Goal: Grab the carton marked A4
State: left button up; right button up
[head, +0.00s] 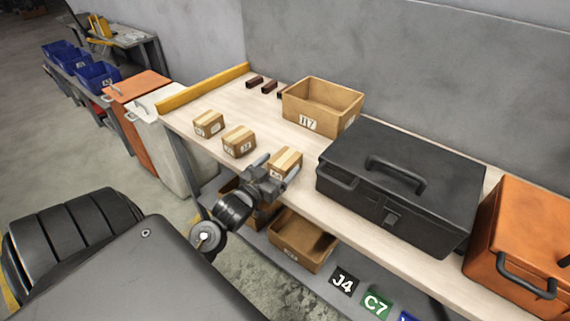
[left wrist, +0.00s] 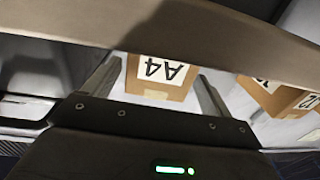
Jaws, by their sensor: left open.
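The carton marked A4 (left wrist: 158,75) is a small brown box whose label appears upside down in the left wrist view. It sits between the two open fingers of my left gripper (left wrist: 158,70), with a gap visible at each side. In the head view, this carton (head: 286,160) is on the light wooden bench top near its front edge, partly hidden by my left gripper (head: 276,168). Its label cannot be read there. My right gripper is not in view.
Two similar cartons, one (head: 208,123) farther left and one (head: 239,142) nearer, stand left of the gripper. A black toolbox (head: 400,185) stands close on the right. Open boxes sit on the lower shelf (head: 262,243).

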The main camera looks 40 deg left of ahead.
aim_at(285, 160)
pick_arm(q)
jog(key=w, duration=0.3)
jog(key=shift+w, duration=0.25)
jog(key=c, duration=1.2)
